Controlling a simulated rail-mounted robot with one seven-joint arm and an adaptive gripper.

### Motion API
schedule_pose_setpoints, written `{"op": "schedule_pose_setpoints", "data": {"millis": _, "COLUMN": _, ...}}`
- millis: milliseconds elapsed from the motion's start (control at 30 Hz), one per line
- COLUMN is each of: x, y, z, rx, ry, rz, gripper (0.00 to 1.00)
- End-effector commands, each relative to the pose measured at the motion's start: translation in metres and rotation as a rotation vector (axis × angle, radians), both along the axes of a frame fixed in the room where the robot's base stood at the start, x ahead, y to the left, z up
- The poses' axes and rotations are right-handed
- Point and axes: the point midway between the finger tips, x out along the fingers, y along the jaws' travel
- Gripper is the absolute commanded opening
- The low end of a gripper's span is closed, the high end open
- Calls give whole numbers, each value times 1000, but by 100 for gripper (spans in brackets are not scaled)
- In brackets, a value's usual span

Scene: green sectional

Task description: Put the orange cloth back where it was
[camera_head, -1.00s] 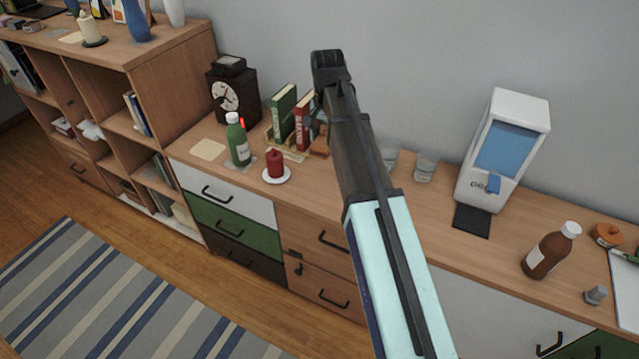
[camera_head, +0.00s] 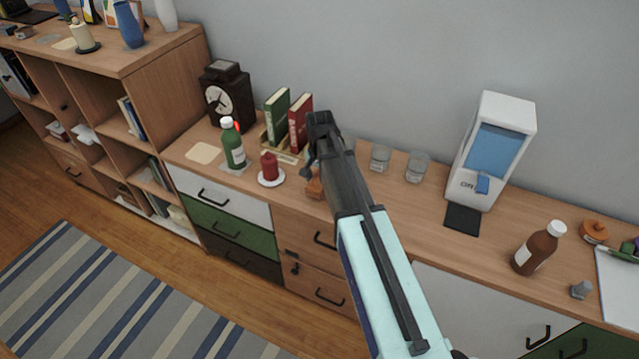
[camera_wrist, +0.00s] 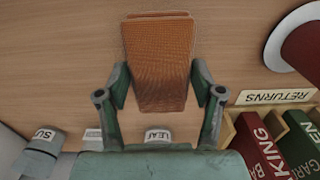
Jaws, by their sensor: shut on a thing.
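The orange cloth (camera_wrist: 160,62) is a folded, woven-looking piece between the two fingers of my gripper (camera_wrist: 160,88) in the wrist view. The fingers are shut on its sides, and its far end extends past them over bare wood. In the head view, a small part of the cloth (camera_head: 315,188) shows below my gripper (camera_head: 309,172), just right of the red candle. The cloth is low over the wooden counter (camera_head: 400,210); I cannot tell whether it touches it. My arm hides part of the counter behind it.
The red candle (camera_head: 269,165) stands on a white dish left of the gripper. Books (camera_head: 299,122) in a rack labelled "RETURNS" (camera_wrist: 276,97) stand close behind. Glass jars (camera_head: 381,158) stand to the right.

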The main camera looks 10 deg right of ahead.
Motion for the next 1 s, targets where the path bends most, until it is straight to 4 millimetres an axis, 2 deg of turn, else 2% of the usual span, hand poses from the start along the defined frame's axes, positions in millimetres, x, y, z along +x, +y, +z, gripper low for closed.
{"op": "schedule_pose_setpoints", "data": {"millis": 200, "x": 0, "y": 0, "z": -23, "rx": 0, "ry": 0, "rz": 0, "gripper": 29}}
{"op": "schedule_pose_setpoints", "data": {"millis": 600, "x": 0, "y": 0, "z": -30, "rx": 0, "ry": 0, "rz": 0, "gripper": 29}}
{"op": "schedule_pose_setpoints", "data": {"millis": 633, "x": 0, "y": 0, "z": -30, "rx": 0, "ry": 0, "rz": 0, "gripper": 70}}
{"op": "schedule_pose_setpoints", "data": {"millis": 700, "x": 0, "y": 0, "z": -29, "rx": 0, "ry": 0, "rz": 0, "gripper": 92}}
{"op": "schedule_pose_setpoints", "data": {"millis": 1000, "x": 0, "y": 0, "z": -29, "rx": 0, "ry": 0, "rz": 0, "gripper": 92}}
